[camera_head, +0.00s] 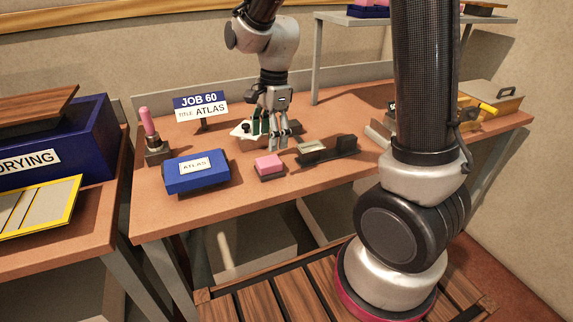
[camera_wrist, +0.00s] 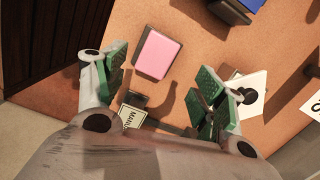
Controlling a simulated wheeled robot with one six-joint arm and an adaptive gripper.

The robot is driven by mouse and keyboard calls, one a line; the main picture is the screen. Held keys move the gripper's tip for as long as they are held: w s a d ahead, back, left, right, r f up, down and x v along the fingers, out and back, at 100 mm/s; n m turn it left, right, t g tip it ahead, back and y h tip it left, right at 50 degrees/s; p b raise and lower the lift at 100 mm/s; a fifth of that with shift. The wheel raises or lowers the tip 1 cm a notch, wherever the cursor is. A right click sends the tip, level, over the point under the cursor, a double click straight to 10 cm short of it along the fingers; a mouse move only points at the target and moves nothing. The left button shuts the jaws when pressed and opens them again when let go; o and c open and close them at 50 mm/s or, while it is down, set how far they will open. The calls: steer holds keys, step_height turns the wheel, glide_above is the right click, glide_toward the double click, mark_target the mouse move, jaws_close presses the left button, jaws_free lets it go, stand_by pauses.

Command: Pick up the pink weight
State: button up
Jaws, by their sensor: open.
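The pink weight (camera_head: 268,162) is a small pink block on a dark base, lying on the brown table near its front middle. In the wrist view the pink weight (camera_wrist: 157,55) shows as a pink square between the two green-padded fingers, toward the upper part of the picture. My gripper (camera_head: 277,145) is open and empty, pointing down just behind the weight in the head view. In the wrist view my gripper (camera_wrist: 162,75) has its fingers spread wider than the weight. I cannot tell how high the fingertips are above it.
A dark metal tool (camera_head: 328,150) lies close on the right. The JOB 60 sign (camera_head: 200,106) and a pink-handled stamp (camera_head: 150,125) stand further back. The tabletop in front of the weight is clear.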

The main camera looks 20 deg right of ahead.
mark_target(269, 160)
steer(key=shift+w+f+m, duration=0.15)
steer(key=shift+m, duration=0.85)
steer(key=shift+f, duration=0.35)
steer(key=f, duration=0.7)
steer(key=shift+s+a, duration=0.25)
steer(key=shift+s, duration=0.1)
steer(key=shift+r, duration=0.1)
jaws_close()
